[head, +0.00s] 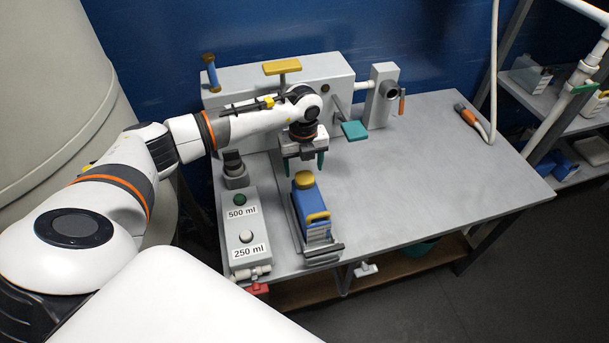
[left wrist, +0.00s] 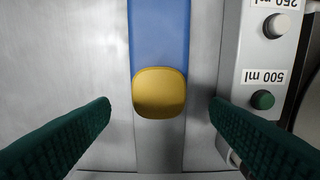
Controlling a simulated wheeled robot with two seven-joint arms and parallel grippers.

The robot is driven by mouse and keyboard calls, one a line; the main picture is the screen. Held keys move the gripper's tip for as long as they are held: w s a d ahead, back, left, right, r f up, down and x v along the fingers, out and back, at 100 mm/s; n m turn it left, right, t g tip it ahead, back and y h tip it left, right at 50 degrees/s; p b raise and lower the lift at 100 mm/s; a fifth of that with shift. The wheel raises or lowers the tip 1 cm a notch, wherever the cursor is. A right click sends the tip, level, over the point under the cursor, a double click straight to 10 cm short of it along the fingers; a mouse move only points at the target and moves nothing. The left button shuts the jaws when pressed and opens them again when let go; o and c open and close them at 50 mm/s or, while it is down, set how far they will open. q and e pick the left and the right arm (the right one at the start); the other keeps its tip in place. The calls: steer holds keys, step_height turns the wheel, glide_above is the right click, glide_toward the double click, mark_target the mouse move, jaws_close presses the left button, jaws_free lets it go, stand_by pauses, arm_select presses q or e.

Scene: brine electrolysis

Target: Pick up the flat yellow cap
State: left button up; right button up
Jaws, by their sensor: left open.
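A flat yellow cap (head: 304,179) sits on the far end of a blue block-like body (head: 308,198), which stands in a grey holder near the table's front. In the left wrist view the cap (left wrist: 160,92) is a rounded yellow square between the fingers, with blue body (left wrist: 158,35) beyond it. My left gripper (head: 304,168) points down above the cap. Its green fingers are spread and empty, one on each side of the cap and apart from it. The height gap is hard to judge. My right gripper is not in view.
A second yellow piece (head: 318,216) lies on the nearer part of the blue body. A button box (head: 240,225) labelled 500 ml and 250 ml stands close on the left. A grey machine (head: 235,95) with a yellow handle (head: 282,66) stands behind.

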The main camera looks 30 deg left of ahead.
mark_target(304, 175)
arm_select(q)
steer(key=shift+f, duration=1.5)
steer(key=c, duration=1.1)
steer(key=shift+o, duration=0.2)
steer(key=shift+r, duration=0.1)
